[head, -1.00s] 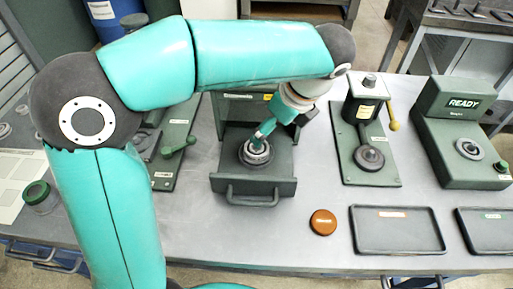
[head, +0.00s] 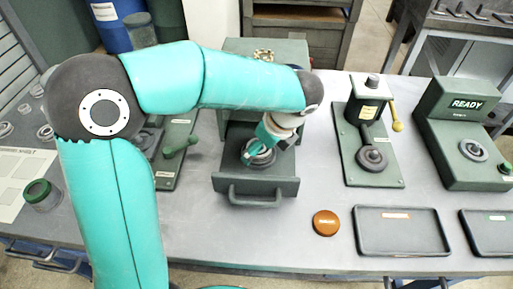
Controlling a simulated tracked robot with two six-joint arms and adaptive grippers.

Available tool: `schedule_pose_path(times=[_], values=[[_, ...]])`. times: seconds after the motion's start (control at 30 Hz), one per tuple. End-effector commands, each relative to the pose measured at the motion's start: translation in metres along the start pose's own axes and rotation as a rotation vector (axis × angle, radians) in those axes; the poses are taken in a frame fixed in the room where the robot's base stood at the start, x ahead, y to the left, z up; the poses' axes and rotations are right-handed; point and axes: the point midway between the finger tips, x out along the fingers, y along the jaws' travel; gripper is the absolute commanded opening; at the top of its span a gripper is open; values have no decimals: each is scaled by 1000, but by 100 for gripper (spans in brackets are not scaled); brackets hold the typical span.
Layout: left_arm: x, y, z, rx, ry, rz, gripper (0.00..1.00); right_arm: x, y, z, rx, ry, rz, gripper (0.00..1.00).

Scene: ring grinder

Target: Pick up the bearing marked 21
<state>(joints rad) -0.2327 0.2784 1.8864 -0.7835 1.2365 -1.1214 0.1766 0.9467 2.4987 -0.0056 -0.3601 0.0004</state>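A grey ring-shaped bearing (head: 262,161) sits in the open drawer (head: 283,186) of the green machine in the middle of the bench. My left gripper (head: 258,150) is directly over this bearing and hides part of it. Whether the fingers touch or grip it cannot be told. Another ring (head: 372,158) is on the green lever press, and one (head: 473,150) is on the machine reading READY. Several rings (head: 45,133) lie at the far left. No marking 21 is readable on any of them. My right gripper is not in view.
An orange-brown disc (head: 325,223) and a dark tray (head: 402,250) lie at the front right, with a second tray (head: 490,245) beside it. A green-lidded jar (head: 40,194) stands at the left. The bench front between jar and disc is mostly clear, apart from my arm.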

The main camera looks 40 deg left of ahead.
Motion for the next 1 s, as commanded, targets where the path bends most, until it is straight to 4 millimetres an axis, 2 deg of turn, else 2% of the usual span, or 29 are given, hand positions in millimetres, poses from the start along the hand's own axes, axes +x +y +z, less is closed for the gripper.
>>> schedule_pose_path(times=[0.07,0.6,1.0], values=[[0,0,0,0,0,0,92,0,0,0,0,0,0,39],[0,1,1,-2,0,1,2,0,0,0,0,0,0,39],[-4,1,3,-3,0,0,0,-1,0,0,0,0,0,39]])
